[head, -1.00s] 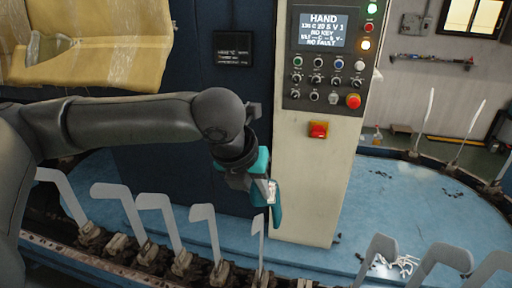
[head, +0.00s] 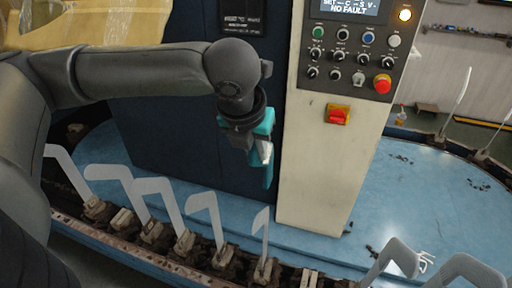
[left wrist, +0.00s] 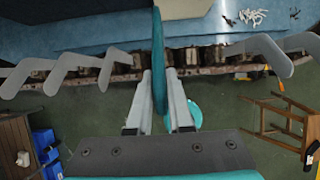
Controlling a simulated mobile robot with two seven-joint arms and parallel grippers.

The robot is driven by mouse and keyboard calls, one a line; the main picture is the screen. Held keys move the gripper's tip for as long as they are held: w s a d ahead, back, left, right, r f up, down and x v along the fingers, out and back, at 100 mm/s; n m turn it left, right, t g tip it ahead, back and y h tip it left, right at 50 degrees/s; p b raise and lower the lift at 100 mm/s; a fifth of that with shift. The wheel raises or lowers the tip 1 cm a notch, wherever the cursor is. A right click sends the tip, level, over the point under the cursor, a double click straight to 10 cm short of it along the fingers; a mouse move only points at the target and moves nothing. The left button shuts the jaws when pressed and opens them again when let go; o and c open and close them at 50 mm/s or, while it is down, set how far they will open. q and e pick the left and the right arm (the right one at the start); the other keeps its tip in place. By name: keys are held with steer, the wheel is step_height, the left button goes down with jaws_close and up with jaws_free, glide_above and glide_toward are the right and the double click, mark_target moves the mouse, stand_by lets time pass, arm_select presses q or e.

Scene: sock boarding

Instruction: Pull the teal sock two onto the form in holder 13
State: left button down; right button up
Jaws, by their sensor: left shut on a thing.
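My left gripper (head: 262,152) is shut on the teal sock (head: 268,174), which hangs down from the fingers in the head view. In the left wrist view the sock (left wrist: 158,62) shows edge-on as a thin teal strip between the two fingers (left wrist: 160,105). Several pale foot-shaped forms stand upright in holders along the curved rail. The form nearest below the sock (head: 261,232) is seen almost edge-on, apart from the sock. I cannot read any holder number. My right gripper is in neither view.
A cream control column (head: 325,150) with a button panel (head: 345,55) stands just right of the gripper. A dark blue cabinet (head: 165,140) is behind the arm. The blue platform (head: 410,200) is mostly clear, with small scraps. A wooden stool (left wrist: 285,118) stands on the floor.

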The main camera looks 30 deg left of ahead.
mark_target(263, 163)
arm_select(q)
steer(key=shift+w+f+b, duration=0.1)
steer(key=shift+f+b, duration=1.15)
steer(key=shift+f, duration=1.65)
steer(key=shift+p, duration=0.65)
steer(key=shift+p, duration=0.6)
